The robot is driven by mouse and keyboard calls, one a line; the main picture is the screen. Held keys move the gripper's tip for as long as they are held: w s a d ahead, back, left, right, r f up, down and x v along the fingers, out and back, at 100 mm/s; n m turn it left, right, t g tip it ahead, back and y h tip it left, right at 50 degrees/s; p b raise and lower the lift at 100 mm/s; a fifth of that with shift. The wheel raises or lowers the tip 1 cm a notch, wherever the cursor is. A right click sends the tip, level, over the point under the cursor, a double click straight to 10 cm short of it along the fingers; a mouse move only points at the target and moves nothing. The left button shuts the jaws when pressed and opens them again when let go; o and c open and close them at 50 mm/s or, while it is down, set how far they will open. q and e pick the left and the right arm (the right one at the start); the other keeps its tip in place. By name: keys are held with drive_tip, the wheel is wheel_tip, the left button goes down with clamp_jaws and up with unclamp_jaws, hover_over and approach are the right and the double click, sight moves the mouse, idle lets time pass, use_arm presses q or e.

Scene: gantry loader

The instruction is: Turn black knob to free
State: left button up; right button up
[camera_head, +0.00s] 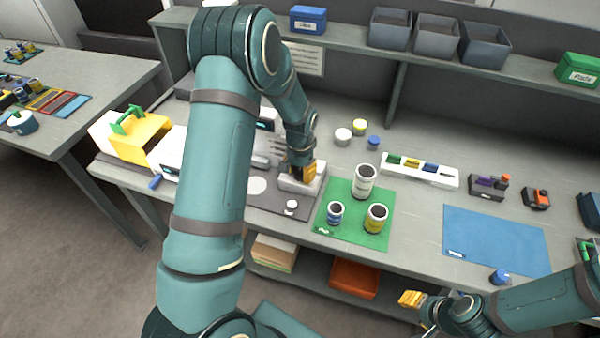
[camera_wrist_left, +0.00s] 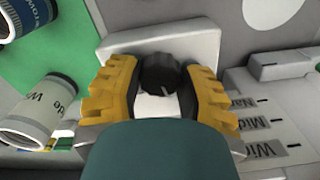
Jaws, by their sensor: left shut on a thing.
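The black knob (camera_wrist_left: 160,74) stands on a white block (camera_wrist_left: 200,47) in the left wrist view, with a pale pointer mark on its top. My left gripper (camera_wrist_left: 162,88) has its yellow fingers on both sides of the knob and is shut on it. In the head view my left gripper (camera_head: 303,173) is over the white block (camera_head: 312,188) on the grey mat, and it hides the knob there. I cannot read a "free" label. My right gripper (camera_head: 412,299) is at the lower right in front of the bench; its finger gap is unclear.
A green mat (camera_head: 328,222) with several cans lies right of the block. A small white round piece (camera_head: 291,206) is close in front. A blue mat (camera_head: 495,240) farther right is bare.

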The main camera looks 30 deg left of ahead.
sight(300, 172)
use_arm(q)
drive_tip(key=n, duration=0.5)
drive_tip(key=shift+n, duration=0.4)
idle(0.4)
drive_tip(key=o, duration=1.2)
wheel_tip(300, 172, up, 12)
drive_tip(key=shift+r, duration=0.1)
